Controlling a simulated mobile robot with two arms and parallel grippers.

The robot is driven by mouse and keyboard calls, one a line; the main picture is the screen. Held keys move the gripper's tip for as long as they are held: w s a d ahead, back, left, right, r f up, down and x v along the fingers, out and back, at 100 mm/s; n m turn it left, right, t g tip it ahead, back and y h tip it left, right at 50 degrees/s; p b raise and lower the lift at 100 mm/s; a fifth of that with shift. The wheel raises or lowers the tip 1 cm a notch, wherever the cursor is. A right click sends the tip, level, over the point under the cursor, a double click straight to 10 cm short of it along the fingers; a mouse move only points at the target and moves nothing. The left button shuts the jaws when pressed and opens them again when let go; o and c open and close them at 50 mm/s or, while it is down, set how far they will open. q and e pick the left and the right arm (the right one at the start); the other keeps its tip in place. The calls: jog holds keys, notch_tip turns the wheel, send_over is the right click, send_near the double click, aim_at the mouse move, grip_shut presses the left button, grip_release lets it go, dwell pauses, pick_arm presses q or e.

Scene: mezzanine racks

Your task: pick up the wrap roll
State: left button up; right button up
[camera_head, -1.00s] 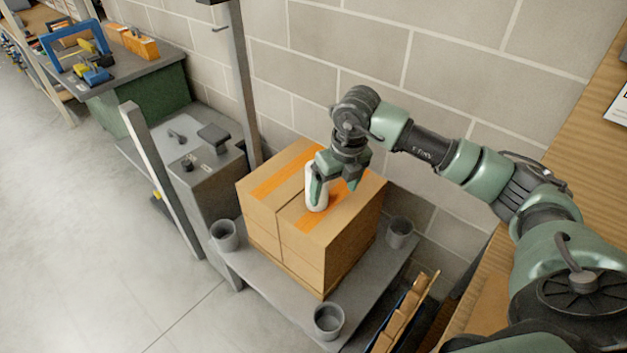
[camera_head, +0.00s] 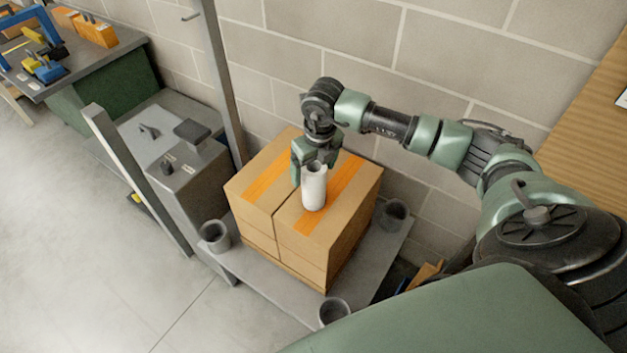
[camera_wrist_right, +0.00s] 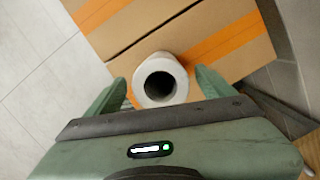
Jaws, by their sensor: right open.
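The wrap roll (camera_head: 314,188) is a white cylinder standing upright on the stacked cardboard boxes (camera_head: 327,228). In the right wrist view the roll (camera_wrist_right: 178,64) shows its dark hollow core end-on. I cannot tell how deep the fingers reach along the roll. My left gripper is not in view.
The boxes stand on a grey platform (camera_head: 262,268) with grey cups (camera_head: 214,236) at its corners. A block wall (camera_head: 440,60) is close behind. A grey cabinet (camera_head: 185,190) and post stand left. A wooden surface (camera_head: 590,130) is at right. Open floor lies at lower left.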

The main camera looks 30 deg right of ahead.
jog(key=shift+w+f, duration=0.2)
jog(key=shift+f, duration=1.2)
grip_shut()
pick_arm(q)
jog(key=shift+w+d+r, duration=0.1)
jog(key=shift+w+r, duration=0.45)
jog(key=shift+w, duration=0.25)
pick_arm(e)
jog(key=shift+w, duration=0.1)
jog(key=shift+r, duration=0.1)
